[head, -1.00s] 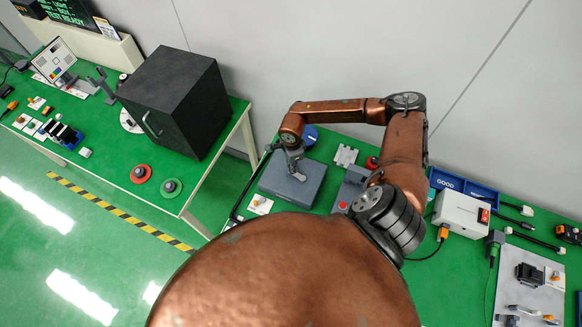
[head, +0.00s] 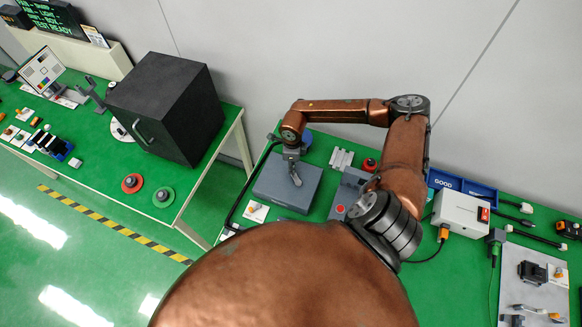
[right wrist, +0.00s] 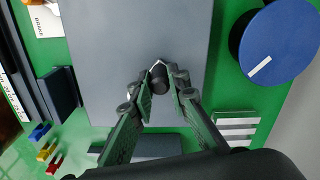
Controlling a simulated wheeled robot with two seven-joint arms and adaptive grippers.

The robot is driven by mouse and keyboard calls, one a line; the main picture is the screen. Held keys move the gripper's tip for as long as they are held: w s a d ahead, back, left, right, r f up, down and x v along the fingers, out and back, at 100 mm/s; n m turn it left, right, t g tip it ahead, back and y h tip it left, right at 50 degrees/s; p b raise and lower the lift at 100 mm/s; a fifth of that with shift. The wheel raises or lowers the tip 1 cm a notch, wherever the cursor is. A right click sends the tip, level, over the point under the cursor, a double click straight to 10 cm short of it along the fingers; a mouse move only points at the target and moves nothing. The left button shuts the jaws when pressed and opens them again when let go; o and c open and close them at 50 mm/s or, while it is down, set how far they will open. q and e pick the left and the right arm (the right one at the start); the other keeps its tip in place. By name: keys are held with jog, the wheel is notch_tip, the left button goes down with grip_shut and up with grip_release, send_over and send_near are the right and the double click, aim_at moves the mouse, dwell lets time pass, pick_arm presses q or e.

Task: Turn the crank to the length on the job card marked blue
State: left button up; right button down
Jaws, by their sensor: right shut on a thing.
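A grey box (head: 288,190) stands on the green bench, with a short grey crank arm (head: 296,176) on its top. My right gripper (head: 291,154) reaches down onto the box at the crank's upper end. In the right wrist view its two fingers (right wrist: 160,82) are closed around a dark upright crank knob (right wrist: 158,77) over the box's grey top (right wrist: 110,60). The rest of the crank is mostly hidden by the fingers there. A white card (head: 256,212) lies by the box's front left; I cannot read it or see a blue mark. My left gripper is not in view.
A blue round dial (right wrist: 278,42) with a white line stands beside the box. A grey unit with a red button (head: 340,209) is to the right. Small blue, yellow and red pieces (right wrist: 45,150) lie on the bench. A black cabinet (head: 170,105) stands on the left bench.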

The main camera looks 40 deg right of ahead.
dwell(0.3)
jog(key=c, duration=1.8)
grip_release()
jog(key=shift+c, duration=0.2)
notch_tip(320, 180, up, 12)
